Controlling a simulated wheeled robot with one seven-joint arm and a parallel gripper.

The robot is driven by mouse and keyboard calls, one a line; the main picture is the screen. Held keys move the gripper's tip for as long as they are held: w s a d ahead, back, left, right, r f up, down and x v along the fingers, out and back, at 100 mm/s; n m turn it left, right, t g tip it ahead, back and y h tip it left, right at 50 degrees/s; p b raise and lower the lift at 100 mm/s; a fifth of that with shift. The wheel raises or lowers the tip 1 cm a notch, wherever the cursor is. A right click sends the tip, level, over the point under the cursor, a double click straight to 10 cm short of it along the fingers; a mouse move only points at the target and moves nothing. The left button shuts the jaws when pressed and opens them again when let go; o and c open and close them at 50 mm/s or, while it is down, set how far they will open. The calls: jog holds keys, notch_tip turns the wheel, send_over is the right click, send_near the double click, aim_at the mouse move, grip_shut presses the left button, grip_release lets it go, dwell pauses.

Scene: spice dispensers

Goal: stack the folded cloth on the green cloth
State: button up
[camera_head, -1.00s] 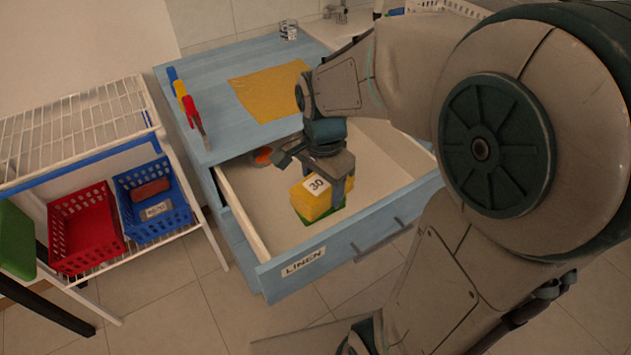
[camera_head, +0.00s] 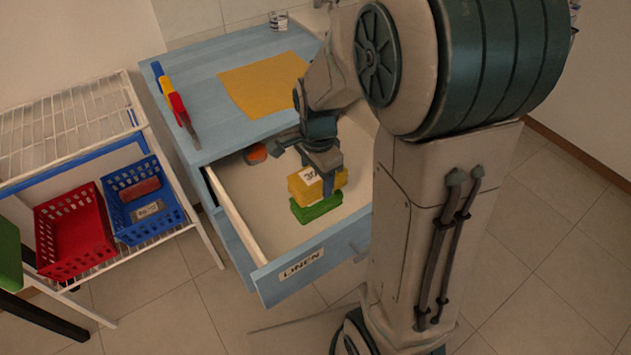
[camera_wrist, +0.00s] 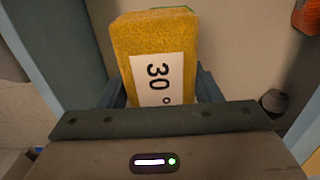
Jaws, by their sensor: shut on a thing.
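The folded yellow cloth (camera_head: 333,187) carries a white label, read as "30°" in the wrist view (camera_wrist: 150,40). My gripper (camera_head: 322,178) points down into the open drawer and is shut on this cloth, one finger on each side. The green cloth (camera_head: 316,211) lies on the drawer floor directly below the yellow one. A strip of green also shows behind the yellow cloth's far end in the wrist view (camera_wrist: 172,9). I cannot tell whether the two cloths touch. The green cloth's top is mostly hidden.
The drawer front (camera_head: 300,272) is labelled LINEN. An orange item (camera_head: 255,153) lies at the drawer's back left. A flat yellow cloth (camera_head: 262,85) and colourful-handled tools (camera_head: 172,100) lie on the blue top. A rack with red (camera_head: 75,235) and blue (camera_head: 145,205) baskets stands left.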

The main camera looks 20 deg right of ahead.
jog(key=shift+w+d+f, duration=0.2)
jog(key=shift+w+f, duration=0.45)
jog(key=shift+w, duration=0.35)
jog(key=shift+f+b, duration=0.3)
jog(key=shift+f, duration=1.65)
jog(key=shift+f, duration=0.15)
jog(key=o, duration=1)
jog(key=shift+o, duration=0.2)
